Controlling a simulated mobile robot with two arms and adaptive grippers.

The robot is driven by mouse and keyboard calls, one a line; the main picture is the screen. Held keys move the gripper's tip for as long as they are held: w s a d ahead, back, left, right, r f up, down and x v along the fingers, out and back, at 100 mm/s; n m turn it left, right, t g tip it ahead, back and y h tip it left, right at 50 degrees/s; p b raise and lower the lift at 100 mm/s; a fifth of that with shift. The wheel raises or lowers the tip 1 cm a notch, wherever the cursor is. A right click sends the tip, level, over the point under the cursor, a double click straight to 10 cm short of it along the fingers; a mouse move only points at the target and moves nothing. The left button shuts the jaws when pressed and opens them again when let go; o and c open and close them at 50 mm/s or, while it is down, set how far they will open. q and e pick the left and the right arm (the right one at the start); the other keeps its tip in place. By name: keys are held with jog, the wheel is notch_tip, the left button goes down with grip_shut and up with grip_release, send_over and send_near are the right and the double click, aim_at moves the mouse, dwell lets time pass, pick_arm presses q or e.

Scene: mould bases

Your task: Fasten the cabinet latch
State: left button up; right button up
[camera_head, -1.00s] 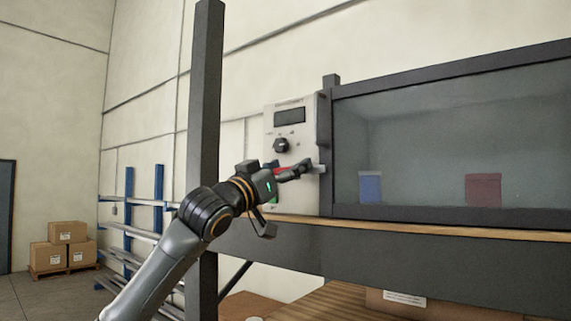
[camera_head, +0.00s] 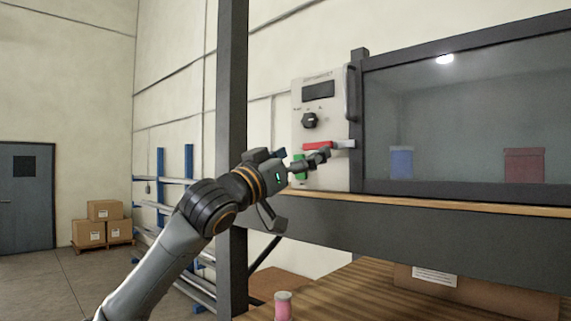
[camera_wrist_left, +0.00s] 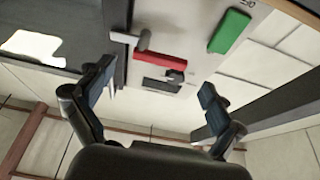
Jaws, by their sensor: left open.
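The latch on the grey control panel (camera_head: 312,85) has a red handle (camera_head: 317,146) and a pale bar (camera_head: 344,144) that reaches right toward the dark cabinet door frame (camera_head: 357,120). My left gripper (camera_head: 321,157) is open just below and in front of the red handle. In the left wrist view the red handle (camera_wrist_left: 160,61) lies beyond the gap of the open left gripper (camera_wrist_left: 157,88), and nothing is between the fingers. The pale bar's end (camera_wrist_left: 143,41) also shows there. My right gripper is out of view.
A green button (camera_head: 300,166) sits below the handle, partly behind my left gripper, and a black knob (camera_head: 309,121) above. Blue (camera_head: 401,162) and red (camera_head: 523,165) containers stand behind the glass. A dark post (camera_head: 232,130) stands beside my left arm. A pink spool-like item (camera_head: 284,305) is below.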

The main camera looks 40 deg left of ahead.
pick_arm(q)
jog(key=shift+v, duration=2.95)
jog(key=shift+s, duration=0.1)
